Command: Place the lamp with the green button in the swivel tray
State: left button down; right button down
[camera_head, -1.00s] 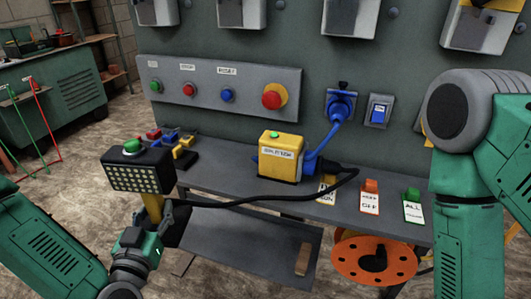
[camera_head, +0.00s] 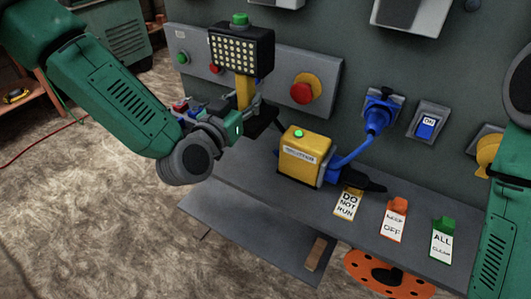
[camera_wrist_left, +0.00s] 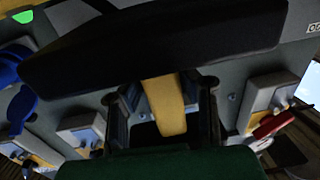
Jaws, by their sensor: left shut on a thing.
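The lamp (camera_head: 241,52) has a black head with a grid of pale LEDs, a green button (camera_head: 240,19) on top and a yellow handle. My left gripper (camera_head: 252,108) is shut on the handle and holds the lamp upright in front of the wall panel. In the left wrist view, the yellow handle (camera_wrist_left: 164,104) is between the fingers, with the dark lamp head (camera_wrist_left: 150,42) above. A flat grey board (camera_head: 250,232) juts out below the grey shelf; I cannot tell whether it is the swivel tray. My right arm shows at the right edge; its gripper is out of view.
A yellow box (camera_head: 304,157) with a green button and a blue plug stands on the shelf. Several tags, including an orange one (camera_head: 394,218) and a green one (camera_head: 443,238), lie to its right. An orange perforated disc (camera_head: 385,277) is below. A red button (camera_head: 302,92) is on the panel.

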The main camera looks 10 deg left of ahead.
pick_arm(q)
jog(key=f, duration=0.3)
jog(key=f+b, duration=0.1)
jog(key=f, duration=0.3)
jog(key=f+b, duration=0.1)
jog(key=f, duration=0.3)
jog(key=shift+d+f, duration=0.15)
jog(key=shift+d, duration=0.25)
notch_tip(320, 180, down, 3)
jog(key=shift+a+f+b, duration=0.1)
jog(key=shift+a+b, duration=0.05)
jog(key=shift+b, duration=0.2)
jog(key=shift+f, duration=0.25)
jog(key=shift+d, duration=0.2)
jog(key=c, duration=1.2)
grip_release()
jog(key=shift+f, duration=0.1)
jog(key=shift+a, duration=0.1)
